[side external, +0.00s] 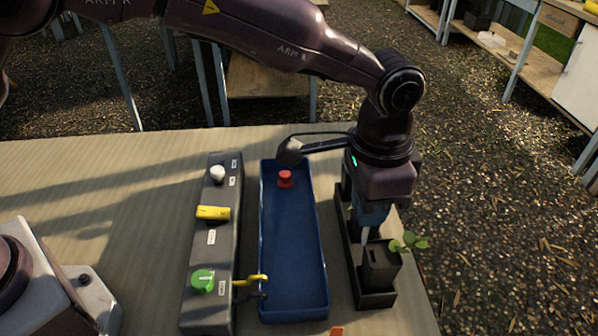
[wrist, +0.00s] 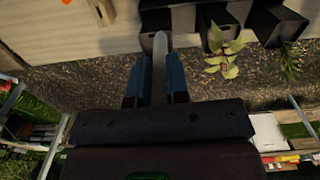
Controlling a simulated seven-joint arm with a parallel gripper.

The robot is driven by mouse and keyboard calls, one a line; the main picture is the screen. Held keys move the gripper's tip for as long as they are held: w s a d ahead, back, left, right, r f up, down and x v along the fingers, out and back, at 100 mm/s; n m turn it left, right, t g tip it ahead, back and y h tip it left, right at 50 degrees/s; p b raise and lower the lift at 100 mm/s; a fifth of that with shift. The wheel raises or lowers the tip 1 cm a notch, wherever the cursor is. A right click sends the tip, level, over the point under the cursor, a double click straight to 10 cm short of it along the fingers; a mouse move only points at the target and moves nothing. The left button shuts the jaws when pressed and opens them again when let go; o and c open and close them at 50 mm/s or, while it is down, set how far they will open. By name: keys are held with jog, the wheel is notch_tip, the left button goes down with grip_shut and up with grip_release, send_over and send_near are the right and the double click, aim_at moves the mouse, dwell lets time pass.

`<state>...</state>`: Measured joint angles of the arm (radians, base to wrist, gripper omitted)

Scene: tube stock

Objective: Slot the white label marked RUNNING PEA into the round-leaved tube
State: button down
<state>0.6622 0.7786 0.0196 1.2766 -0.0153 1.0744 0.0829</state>
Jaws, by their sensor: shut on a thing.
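My gripper (side external: 370,222) points down over the black tube rack (side external: 375,299) at the table's right side. Its blue fingers (wrist: 157,82) are shut on a pale, narrow label (wrist: 160,62), which also shows below the fingers in the side view (side external: 365,237). Any writing on it is unreadable. The label's lower end is close to a black tube (side external: 380,268); I cannot tell whether it has entered. Green rounded leaves (side external: 410,242) stand out to the right of that tube. In the wrist view, a broad-leaved plant (wrist: 224,55) and a narrow-leaved plant (wrist: 289,62) grow from neighbouring tubes.
A blue tray (side external: 293,255) with a red knob-like piece (side external: 285,179) lies left of the rack. Further left is a grey box (side external: 211,255) with white, yellow and green controls and a yellow hook (side external: 250,281). An orange piece (side external: 337,331) lies near the front edge.

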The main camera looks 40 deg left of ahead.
aim_at(382, 260)
jog(key=shift+w+d+r+m, duration=0.1)
jog(key=shift+w+d+m, duration=0.1)
jog(key=shift+d, duration=0.3)
jog(key=shift+w+d+r+m, duration=0.1)
jog(key=shift+d+m, duration=0.1)
jog(key=shift+d, duration=0.25)
jog(key=shift+f, duration=0.3)
jog(key=shift+f, duration=2.7)
jog(key=shift+f, duration=0.25)
jog(key=c, duration=1)
grip_release()
jog(key=shift+c, duration=0.2)
jog(key=shift+r, duration=0.1)
